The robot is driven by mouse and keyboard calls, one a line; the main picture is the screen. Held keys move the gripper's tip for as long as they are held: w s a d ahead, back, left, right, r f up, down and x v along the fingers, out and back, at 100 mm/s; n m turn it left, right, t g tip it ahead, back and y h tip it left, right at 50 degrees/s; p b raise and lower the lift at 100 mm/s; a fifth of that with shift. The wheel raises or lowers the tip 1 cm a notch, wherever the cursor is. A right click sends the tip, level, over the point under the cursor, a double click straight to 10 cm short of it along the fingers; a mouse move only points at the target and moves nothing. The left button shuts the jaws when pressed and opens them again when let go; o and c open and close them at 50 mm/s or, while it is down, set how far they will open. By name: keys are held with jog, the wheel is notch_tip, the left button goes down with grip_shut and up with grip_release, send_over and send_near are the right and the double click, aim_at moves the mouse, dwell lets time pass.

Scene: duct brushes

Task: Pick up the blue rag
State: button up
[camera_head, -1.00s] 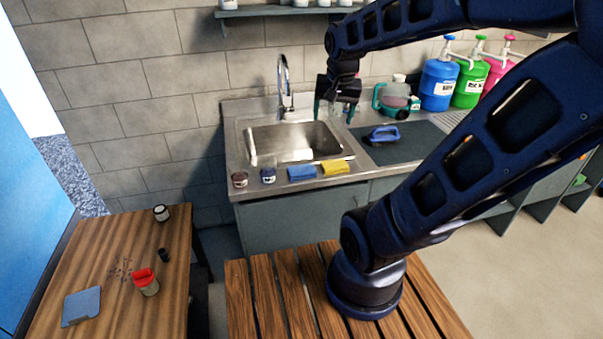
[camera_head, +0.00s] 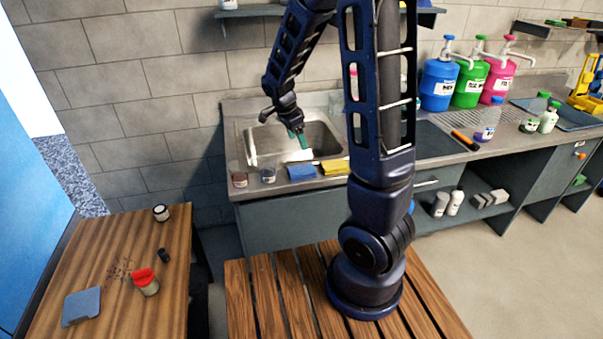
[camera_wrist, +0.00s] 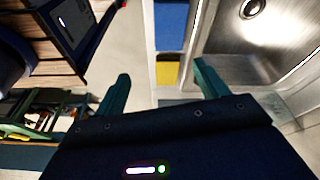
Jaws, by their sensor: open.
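The blue rag (camera_head: 301,172) lies flat on the front edge of the sink counter, just left of the yellow rag (camera_head: 335,167). My gripper (camera_head: 299,141) points down over the sink basin, above and apart from the blue rag. In the wrist view my gripper (camera_wrist: 162,74) is open, with nothing between its two green fingers. The blue rag (camera_wrist: 171,24) shows at the top of that view, beyond the fingertips. The yellow rag (camera_wrist: 167,73) shows between the fingers in the picture, below them in depth.
The steel sink (camera_head: 262,143) is behind the rags. A wooden table (camera_head: 120,235) is at the left. Blue, green and pink pump jugs (camera_head: 438,85) stand at the back right.

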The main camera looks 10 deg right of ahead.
aim_at(301, 169)
jog(key=shift+w+d+f+m+h, duration=0.25)
jog(key=shift+w+f+m, duration=0.2)
jog(key=shift+f, duration=2.05)
jog(key=shift+w+d+f+m+h, duration=0.15)
jog(key=shift+w+d+f+m, duration=0.2)
jog(key=shift+f, duration=2.2)
jog(key=shift+w+d+f+m+h, duration=0.25)
jog(key=shift+w+f+m, duration=0.2)
jog(key=shift+f, duration=2.05)
jog(key=c, duration=0.7)
